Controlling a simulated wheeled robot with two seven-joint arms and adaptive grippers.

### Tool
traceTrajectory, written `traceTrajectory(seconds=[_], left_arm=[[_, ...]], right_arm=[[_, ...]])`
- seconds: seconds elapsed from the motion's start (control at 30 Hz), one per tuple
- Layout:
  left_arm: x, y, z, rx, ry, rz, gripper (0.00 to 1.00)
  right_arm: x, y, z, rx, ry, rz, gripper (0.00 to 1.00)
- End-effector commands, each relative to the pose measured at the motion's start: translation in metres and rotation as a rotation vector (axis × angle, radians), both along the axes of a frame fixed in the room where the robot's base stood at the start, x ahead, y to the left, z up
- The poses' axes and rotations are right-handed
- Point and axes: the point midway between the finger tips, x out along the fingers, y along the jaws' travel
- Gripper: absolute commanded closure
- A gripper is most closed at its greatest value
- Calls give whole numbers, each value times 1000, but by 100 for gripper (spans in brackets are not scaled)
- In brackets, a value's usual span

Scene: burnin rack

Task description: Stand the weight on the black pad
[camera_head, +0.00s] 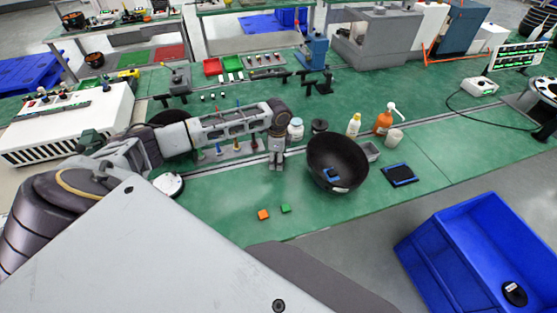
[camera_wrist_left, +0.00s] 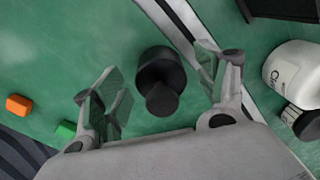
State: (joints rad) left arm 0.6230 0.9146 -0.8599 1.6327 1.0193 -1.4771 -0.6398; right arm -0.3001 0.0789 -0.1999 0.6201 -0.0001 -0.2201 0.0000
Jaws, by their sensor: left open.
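The weight (camera_wrist_left: 160,80) is a dark cylinder with a narrower knob, seen from above in the left wrist view. It stands on the green bench between the spread fingers of my left gripper (camera_wrist_left: 160,92), with gaps on both sides. In the head view my left gripper (camera_head: 276,165) points down at the bench and the weight cannot be made out there. The black pad (camera_head: 399,174) is a flat dark square with blue edging, lying on the bench to the right of the bowl. Nothing stands on it. My right gripper is not in view.
A large black bowl (camera_head: 345,153) with a blue item inside stands between gripper and pad. A white jar (camera_head: 296,131), bottles and a cup (camera_head: 394,138) stand behind. Orange (camera_head: 263,214) and green (camera_head: 285,208) blocks lie in front. A blue crate (camera_head: 440,240) is right.

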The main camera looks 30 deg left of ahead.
Motion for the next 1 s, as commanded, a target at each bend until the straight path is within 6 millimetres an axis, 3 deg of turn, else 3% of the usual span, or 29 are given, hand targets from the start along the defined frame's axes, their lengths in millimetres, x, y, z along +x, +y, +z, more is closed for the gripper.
traceTrajectory(seconds=[0.17,0.63,1.0], left_arm=[[0,0,-11,0,-1,0,28],[0,0,-11,0,-1,-1,28],[0,0,-11,0,-1,-1,75]], right_arm=[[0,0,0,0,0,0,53],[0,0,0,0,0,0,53],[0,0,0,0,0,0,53]])
